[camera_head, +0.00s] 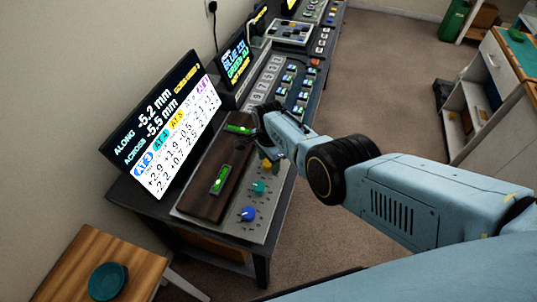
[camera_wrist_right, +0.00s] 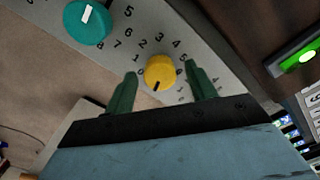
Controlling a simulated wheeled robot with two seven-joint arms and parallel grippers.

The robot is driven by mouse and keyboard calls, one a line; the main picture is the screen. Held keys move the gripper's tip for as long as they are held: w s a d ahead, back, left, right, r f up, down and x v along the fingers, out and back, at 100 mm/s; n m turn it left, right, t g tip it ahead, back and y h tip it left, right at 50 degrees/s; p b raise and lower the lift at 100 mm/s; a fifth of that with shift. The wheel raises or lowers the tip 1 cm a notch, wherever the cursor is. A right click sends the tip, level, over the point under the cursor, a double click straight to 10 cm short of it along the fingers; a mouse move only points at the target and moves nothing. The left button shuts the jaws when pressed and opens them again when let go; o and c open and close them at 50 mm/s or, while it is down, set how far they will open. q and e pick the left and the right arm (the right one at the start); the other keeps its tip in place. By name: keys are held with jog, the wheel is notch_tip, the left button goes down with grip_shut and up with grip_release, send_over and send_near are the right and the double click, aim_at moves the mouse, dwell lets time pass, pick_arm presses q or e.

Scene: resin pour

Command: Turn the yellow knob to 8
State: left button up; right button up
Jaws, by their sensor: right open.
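The yellow knob (camera_head: 267,165) is on the grey panel (camera_head: 264,217), in a row with a teal knob (camera_head: 259,188) and a blue knob (camera_head: 247,214). In the right wrist view the yellow knob (camera_wrist_right: 160,70) lies between the two dark green fingers of my right gripper (camera_wrist_right: 160,88), with a gap on each side. Its black pointer mark faces down toward the gripper's palm. Digits 1 to 5 show around it; the marks lower right are small and unclear. In the head view the arm's end partly hides the panel behind the knob. My left gripper is out of view.
A tilted screen (camera_head: 168,125) with coloured readouts stands behind the panel. A dark wooden board (camera_head: 208,190) with green levels lies beside the knobs. The teal knob (camera_wrist_right: 88,20) is close by in the wrist view. A wooden stool with a teal dish (camera_head: 108,281) is at lower left.

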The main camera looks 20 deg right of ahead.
aim_at(268, 162)
notch_tip(268, 162, up, 7)
jog(key=p, duration=0.4)
jog(key=shift+f, duration=0.15)
notch_tip(268, 162, up, 7)
jog(key=p, duration=0.1)
jog(key=shift+f, duration=0.2)
